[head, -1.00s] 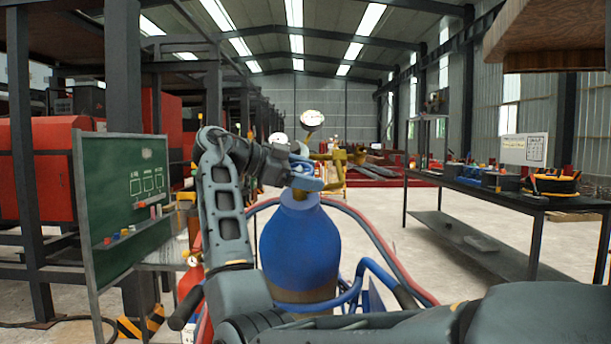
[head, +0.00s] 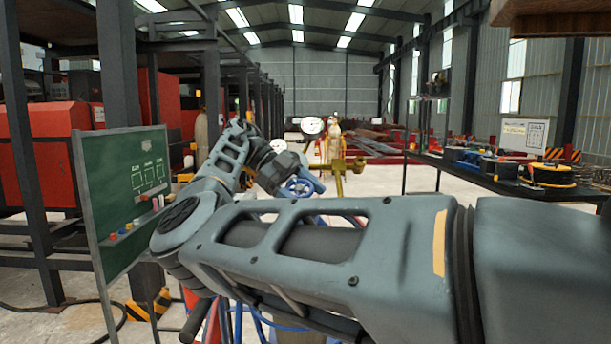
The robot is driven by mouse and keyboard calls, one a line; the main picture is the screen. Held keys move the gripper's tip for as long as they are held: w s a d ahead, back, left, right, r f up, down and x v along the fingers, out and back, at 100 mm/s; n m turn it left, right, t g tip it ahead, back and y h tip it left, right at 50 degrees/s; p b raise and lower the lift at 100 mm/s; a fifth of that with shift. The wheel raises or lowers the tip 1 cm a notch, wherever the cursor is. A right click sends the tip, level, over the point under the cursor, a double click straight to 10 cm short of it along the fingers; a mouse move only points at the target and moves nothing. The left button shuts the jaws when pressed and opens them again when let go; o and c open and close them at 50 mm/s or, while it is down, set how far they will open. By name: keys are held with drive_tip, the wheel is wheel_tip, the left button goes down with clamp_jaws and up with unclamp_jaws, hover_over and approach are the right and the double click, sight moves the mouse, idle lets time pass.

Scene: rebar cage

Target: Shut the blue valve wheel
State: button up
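The blue valve wheel (head: 298,187) shows as a small spoked ring in the middle of the head view, just above my forearm. My gripper (head: 302,176) is right at the wheel, coming in from the left. Blue parts overlap there, and I cannot tell whether the fingers touch the wheel or are open or shut. The blue gas cylinder below the wheel is hidden behind my forearm.
A brass fitting (head: 340,166) and a round pressure gauge (head: 312,127) stand close to the wheel. A green chalkboard (head: 125,195) is at the left. A dark workbench (head: 480,180) with tools runs along the right. Blue and red hoses hang below my arm.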

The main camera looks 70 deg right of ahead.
sight(296, 186)
drive_tip(key=shift+r+m+t+y+p, duration=0.3)
drive_tip(key=shift+m+y+p, duration=0.25)
drive_tip(key=shift+p, duration=0.7)
drive_tip(key=shift+a+f+y+p, duration=0.1)
drive_tip(key=shift+f+y+p, duration=0.15)
drive_tip(key=shift+p, duration=0.15)
drive_tip(key=shift+f+m, duration=0.15)
drive_tip(key=shift+m, duration=0.1)
drive_tip(key=o, duration=1)
drive_tip(key=shift+o, duration=0.2)
drive_tip(key=p+v, duration=0.1)
drive_tip(key=v, duration=0.4)
drive_tip(key=shift+w+r, duration=0.15)
drive_tip(key=shift+r, duration=0.3)
drive_tip(key=shift+p+v, duration=0.8)
drive_tip(key=shift+v, duration=0.25)
drive_tip(key=shift+f, duration=0.15)
